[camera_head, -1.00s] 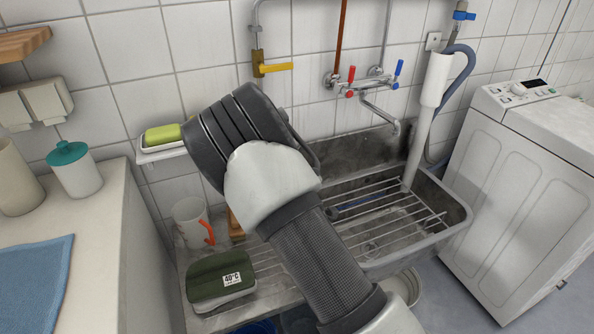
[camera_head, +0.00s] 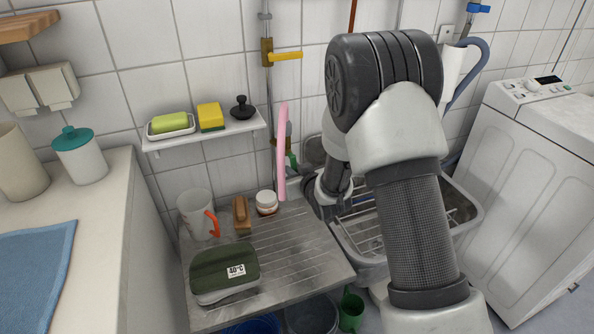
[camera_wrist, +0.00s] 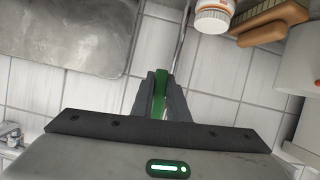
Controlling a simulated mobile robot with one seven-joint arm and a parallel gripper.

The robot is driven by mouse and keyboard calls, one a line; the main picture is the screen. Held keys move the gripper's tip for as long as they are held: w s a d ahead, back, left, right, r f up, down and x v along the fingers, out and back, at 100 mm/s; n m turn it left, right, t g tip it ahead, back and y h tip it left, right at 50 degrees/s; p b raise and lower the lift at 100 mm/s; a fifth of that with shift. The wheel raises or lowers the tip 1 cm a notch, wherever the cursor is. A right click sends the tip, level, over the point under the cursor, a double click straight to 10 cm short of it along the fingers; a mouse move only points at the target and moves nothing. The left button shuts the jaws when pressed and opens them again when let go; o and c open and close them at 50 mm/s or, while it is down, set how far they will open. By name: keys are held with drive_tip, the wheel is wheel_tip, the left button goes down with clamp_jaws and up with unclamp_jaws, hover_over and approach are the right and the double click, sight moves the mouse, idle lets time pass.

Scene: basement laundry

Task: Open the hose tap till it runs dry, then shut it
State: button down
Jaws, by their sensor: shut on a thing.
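My gripper (camera_wrist: 159,85) is shut on a thin green part, lever-like (camera_wrist: 159,98), close to the tiled wall. In the head view my gripper (camera_head: 303,176) is small and partly hidden by my forearm. A bit of green (camera_head: 291,159) shows at its tip, beside a brass fitting low on the wall pipe. A pink curved hose-like strip (camera_head: 282,150) hangs upright in front of that fitting; I cannot tell where it joins. A brass tap with a yellow lever (camera_head: 285,56) sits higher on the pipe, the lever pointing right. I cannot make out any running water.
A shelf (camera_head: 205,132) carries soap, a sponge and a black plug. The drainboard (camera_head: 305,245) holds a mug, a wooden brush, a small jar and a green-lidded box (camera_head: 224,272). A green can (camera_head: 351,312) stands below. The washing machine (camera_head: 545,170) is at right.

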drive_tip(key=shift+s+a+m+y, duration=0.1)
drive_tip(key=shift+a+m+y, duration=0.1)
drive_tip(key=shift+m+y, duration=0.15)
idle(0.3)
drive_tip(key=c, duration=1.7)
unclamp_jaws()
drive_tip(key=p+v, duration=0.1)
drive_tip(key=v, duration=0.4)
drive_tip(key=p+v, duration=0.2)
drive_tip(key=v, duration=0.4)
drive_tip(key=p+v, duration=0.2)
drive_tip(key=v, duration=0.4)
drive_tip(key=shift+d+r, duration=0.1)
drive_tip(key=shift+r, duration=0.25)
